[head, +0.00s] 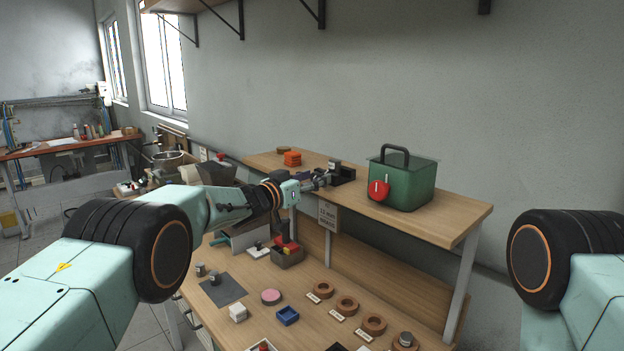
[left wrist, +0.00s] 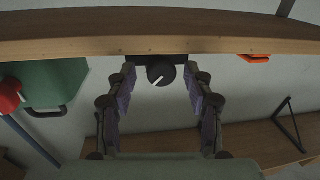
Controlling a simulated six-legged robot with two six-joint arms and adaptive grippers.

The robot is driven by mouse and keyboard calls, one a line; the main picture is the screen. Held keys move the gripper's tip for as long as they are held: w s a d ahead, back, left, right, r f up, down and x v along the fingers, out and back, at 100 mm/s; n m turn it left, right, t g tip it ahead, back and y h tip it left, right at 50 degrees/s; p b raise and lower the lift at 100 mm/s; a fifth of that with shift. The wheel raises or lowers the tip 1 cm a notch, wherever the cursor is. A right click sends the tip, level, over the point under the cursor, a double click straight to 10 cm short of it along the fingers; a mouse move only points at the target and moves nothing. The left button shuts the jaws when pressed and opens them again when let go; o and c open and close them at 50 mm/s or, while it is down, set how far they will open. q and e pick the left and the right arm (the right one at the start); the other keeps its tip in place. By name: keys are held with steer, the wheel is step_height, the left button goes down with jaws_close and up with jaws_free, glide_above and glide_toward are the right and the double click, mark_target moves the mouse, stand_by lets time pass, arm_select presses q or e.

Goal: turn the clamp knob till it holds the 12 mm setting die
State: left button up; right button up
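The clamp (head: 344,174) is a dark block on the raised wooden shelf, left of the green box. Its round black knob (left wrist: 160,74) with a white pointer line shows in the left wrist view, just at the shelf edge. My left gripper (head: 322,180) reaches the front of the clamp. In the left wrist view my left gripper (left wrist: 160,88) is open, with one purple-padded finger on each side of the knob and a gap at both sides. The 12 mm setting die cannot be told for sure; a small grey piece (head: 334,164) stands at the clamp. My right gripper is out of view.
A green box (head: 408,183) with a red tag stands right of the clamp, and orange blocks (head: 292,158) lie to its left. A sign (head: 328,216) hangs below the shelf edge.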

arm_select(q)
steer(key=shift+w+f, duration=0.15)
steer(key=shift+w, duration=0.1)
steer(key=c, duration=0.4)
steer(key=shift+s, duration=0.1)
jaws_close()
steer(key=shift+m+h+b, duration=0.3)
steer(key=shift+m+b, duration=1.9)
steer(key=shift+b, duration=0.5)
steer(key=shift+o, duration=0.3)
jaws_free()
steer(key=o, duration=0.4)
steer(key=shift+s, duration=0.15)
steer(key=shift+c, duration=0.2)
